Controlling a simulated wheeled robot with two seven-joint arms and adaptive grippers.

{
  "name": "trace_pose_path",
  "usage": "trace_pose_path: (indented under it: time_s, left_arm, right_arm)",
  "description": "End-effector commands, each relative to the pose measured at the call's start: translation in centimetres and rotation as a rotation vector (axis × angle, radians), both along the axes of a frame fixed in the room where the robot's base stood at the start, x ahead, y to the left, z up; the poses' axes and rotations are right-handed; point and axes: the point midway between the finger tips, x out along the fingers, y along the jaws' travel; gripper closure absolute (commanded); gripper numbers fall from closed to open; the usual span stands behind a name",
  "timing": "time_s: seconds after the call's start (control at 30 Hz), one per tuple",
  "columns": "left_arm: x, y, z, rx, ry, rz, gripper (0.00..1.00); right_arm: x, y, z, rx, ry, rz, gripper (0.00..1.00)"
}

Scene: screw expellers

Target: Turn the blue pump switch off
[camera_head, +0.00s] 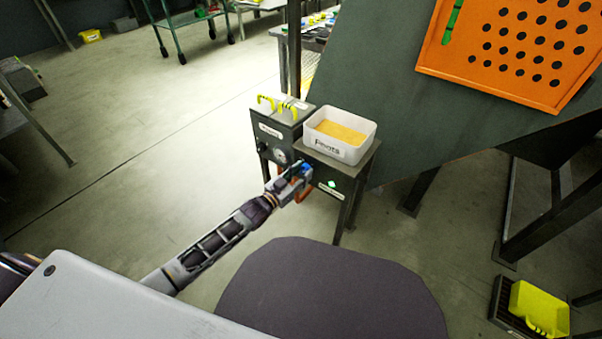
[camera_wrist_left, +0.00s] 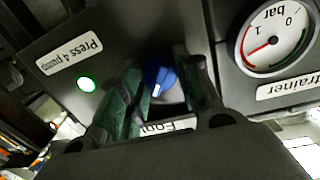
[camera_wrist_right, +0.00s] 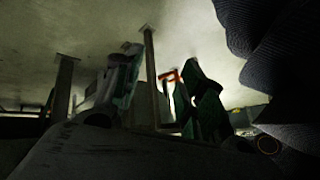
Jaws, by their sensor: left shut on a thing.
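The blue pump switch (camera_wrist_left: 160,78) is a round knob with a white mark, on a dark panel. In the left wrist view it sits between the fingers of my left gripper (camera_wrist_left: 158,95), which is shut on it. The white mark points down in that view. A green lamp (camera_wrist_left: 87,84) is lit beside it, near a label reading "Press 4 pump" (camera_wrist_left: 69,55). In the head view my left gripper (camera_head: 292,184) reaches the front of the panel and mostly hides the switch. My right gripper (camera_wrist_right: 160,95) is open and empty in its wrist view.
A pressure gauge (camera_wrist_left: 274,39) is beside the switch. A grey round seat (camera_head: 330,292) lies in front.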

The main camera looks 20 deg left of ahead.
Motion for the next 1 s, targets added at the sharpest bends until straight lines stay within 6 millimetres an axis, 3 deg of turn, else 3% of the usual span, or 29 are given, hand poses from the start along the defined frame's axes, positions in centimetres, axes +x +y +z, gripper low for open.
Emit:
trace_pose_path:
  time_s: [0.37, 0.7, 1.0]
  left_arm:
    - [0.0, 0.0, 0.2, -0.161, 0.060, 0.001, 0.90]
    - [0.0, -0.1, 0.1, -0.403, 0.148, 0.000, 0.90]
    - [0.0, -0.1, 0.0, -0.671, 0.245, 0.000, 0.90]
  right_arm:
    - [-0.1, -0.4, 2.0, -0.022, 0.018, -0.009, 0.60]
    - [0.2, -1.0, 6.6, -0.088, 0.070, 0.029, 0.60]
    - [-0.1, -1.8, 9.1, -0.134, 0.113, 0.048, 0.60]
